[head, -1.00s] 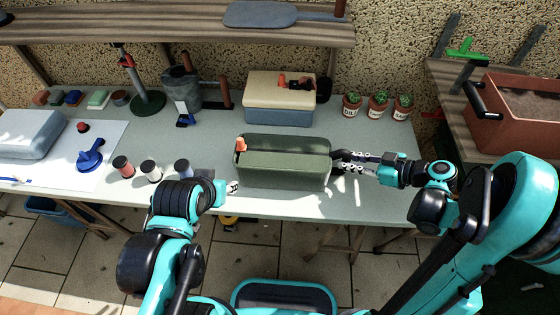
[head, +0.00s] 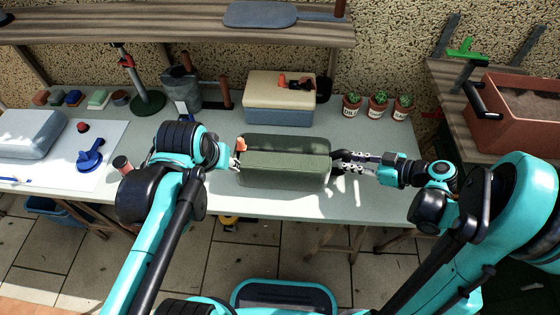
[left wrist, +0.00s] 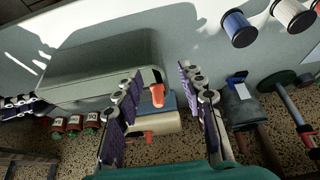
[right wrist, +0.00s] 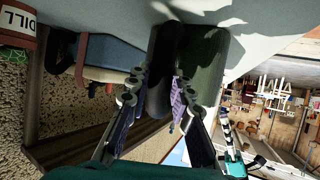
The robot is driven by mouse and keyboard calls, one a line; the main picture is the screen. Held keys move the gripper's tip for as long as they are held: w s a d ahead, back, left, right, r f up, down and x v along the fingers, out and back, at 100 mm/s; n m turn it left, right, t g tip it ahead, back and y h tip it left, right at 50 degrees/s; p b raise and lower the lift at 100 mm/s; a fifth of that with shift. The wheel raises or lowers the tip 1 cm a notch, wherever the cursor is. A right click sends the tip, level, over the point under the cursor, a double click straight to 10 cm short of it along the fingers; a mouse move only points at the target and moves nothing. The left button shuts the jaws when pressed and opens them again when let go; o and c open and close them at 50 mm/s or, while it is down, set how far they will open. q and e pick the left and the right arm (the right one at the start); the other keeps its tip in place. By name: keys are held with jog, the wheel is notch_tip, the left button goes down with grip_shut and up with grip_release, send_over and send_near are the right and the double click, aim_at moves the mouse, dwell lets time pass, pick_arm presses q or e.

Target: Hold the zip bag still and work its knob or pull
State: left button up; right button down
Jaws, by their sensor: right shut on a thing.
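The zip bag (head: 285,165) is a long green block-like bag lying on the bench. An orange pull (head: 241,144) sits at its left end; it also shows in the left wrist view (left wrist: 157,95). My left gripper (head: 235,163) is open beside that end. In the left wrist view the orange pull appears between its spread fingers (left wrist: 159,75), with no visible contact. My right gripper (head: 347,162) is shut on a black part (right wrist: 160,65) at the bag's right end. The green bag side (right wrist: 206,65) shows beside it in the right wrist view.
A cream and blue box (head: 278,105) stands close behind the bag. Several potted cacti (head: 377,104) stand back right. Spools (left wrist: 238,28) stand near my left arm. The bench front is clear.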

aim_at(240, 139)
pick_arm(q)
jog(key=w+r+g, duration=0.1)
jog(key=w, duration=0.2)
jog(key=w+d+r+g, duration=0.1)
jog(key=w+r+g, duration=0.1)
jog(key=w, duration=0.2)
jog(key=w+d+r+g, duration=0.1)
jog(key=w+r+g, duration=0.1)
jog(key=w, duration=0.1)
jog(key=shift+w, duration=0.3)
jog(key=shift+w+f, duration=0.1)
jog(key=shift+f, duration=3.95)
grip_shut()
jog(key=shift+d, duration=0.15)
